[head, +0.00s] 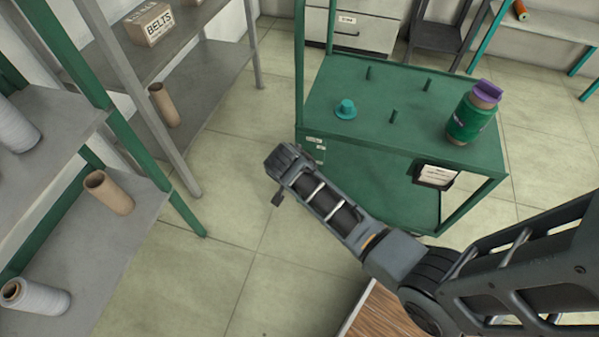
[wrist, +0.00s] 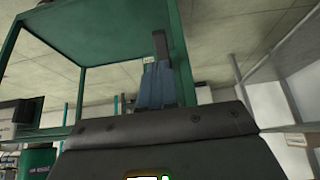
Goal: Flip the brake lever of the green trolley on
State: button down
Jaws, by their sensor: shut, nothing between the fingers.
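The green trolley (head: 370,112) stands at the upper middle of the head view, with an upper deck and a lower shelf. My gripper (head: 277,199) is off its left front corner, low beside it. In the wrist view my gripper (wrist: 160,45) is shut, a narrow dark tip with nothing held. A green panel and posts (wrist: 95,35) fill that view's upper left and look like the trolley, seen close. I cannot make out the brake lever in either view; my arm covers part of the trolley's lower front.
On the trolley are a teal knobbed piece (head: 346,109), short pegs and a green bobbin with a purple top (head: 468,120). Shelves (head: 75,245) with spools and tubes stand at left. A wooden surface (head: 385,318) is at the bottom. Floor (head: 235,160) between shelves and trolley is clear.

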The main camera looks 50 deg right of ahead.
jog(key=a+f+v, duration=0.1)
jog(key=v, duration=0.7)
jog(key=shift+s+a+p, duration=0.15)
jog(key=shift+s+p, duration=0.05)
jog(key=shift+p, duration=0.2)
jog(key=s+a+r+n+t+y, duration=0.1)
jog(key=s+a+n+t+y, duration=0.2)
jog(key=s, duration=0.4)
jog(key=s+a+r+n+t, duration=0.25)
jog(key=s+a+n, duration=0.25)
jog(key=s, duration=0.3)
jog(key=s+a+r+n+t+y, duration=0.1)
jog(key=s+r+n+t, duration=0.1)
jog(key=s+r, duration=0.2)
jog(key=s+a+r+n+t+y+p, duration=0.1)
jog(key=s+r, duration=0.3)
jog(key=r, duration=0.7)
jog(key=s+a+r+n+t, duration=0.3)
jog(key=s+r+t, duration=0.1)
jog(key=r, duration=0.4)
jog(key=shift+s+a+r+y, duration=0.15)
jog(key=shift+s+r+y, duration=0.1)
jog(key=shift+s+y, duration=0.15)
